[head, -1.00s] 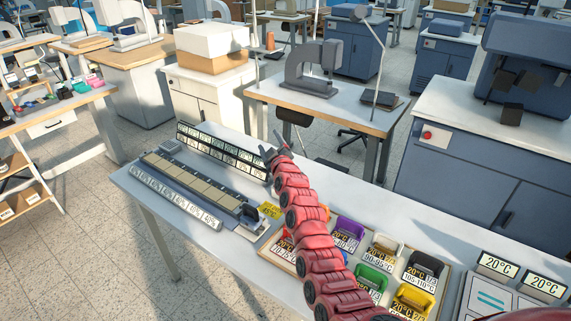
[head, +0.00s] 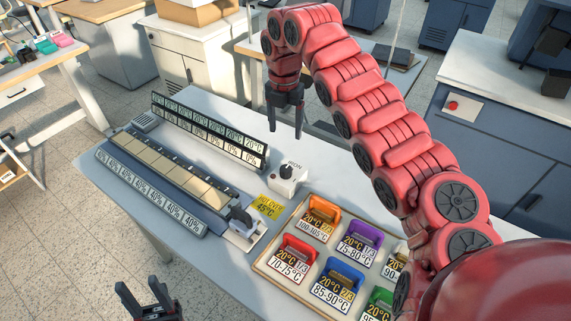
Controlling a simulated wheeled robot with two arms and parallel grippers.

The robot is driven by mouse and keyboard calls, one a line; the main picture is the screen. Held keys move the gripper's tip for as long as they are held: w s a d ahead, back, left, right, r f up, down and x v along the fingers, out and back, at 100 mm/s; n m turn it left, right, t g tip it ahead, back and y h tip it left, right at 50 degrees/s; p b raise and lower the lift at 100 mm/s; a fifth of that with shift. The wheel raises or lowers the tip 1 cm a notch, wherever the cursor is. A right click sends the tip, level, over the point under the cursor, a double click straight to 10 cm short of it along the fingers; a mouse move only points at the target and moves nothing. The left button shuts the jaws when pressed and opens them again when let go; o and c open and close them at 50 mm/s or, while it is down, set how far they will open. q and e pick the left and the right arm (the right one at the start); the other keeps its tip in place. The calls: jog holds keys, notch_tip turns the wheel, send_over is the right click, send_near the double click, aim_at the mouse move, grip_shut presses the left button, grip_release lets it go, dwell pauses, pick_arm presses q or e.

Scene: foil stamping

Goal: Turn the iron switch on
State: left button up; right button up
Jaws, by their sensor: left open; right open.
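The iron switch (head: 289,183) is a small white box with a black knob, labelled IRON, on the table right of the display row. I cannot tell the knob's setting clearly. My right gripper (head: 286,130) is open and empty. It points down and appears in the picture above the switch, apart from it. My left gripper (head: 150,294) is open and empty at the bottom left, in front of the table's near edge.
A row of temperature and percent displays (head: 208,131) and a long strip device (head: 167,169) lie left of the switch. A yellow 45°C sign (head: 268,207) lies nearby. A tray (head: 262,264) holds several coloured irons. Bare table lies behind the switch.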

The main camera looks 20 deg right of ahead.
aim_at(286, 168)
notch_tip(286, 168, down, 15)
jog(key=p, duration=0.4)
jog(key=shift+w+d, duration=0.1)
grip_shut()
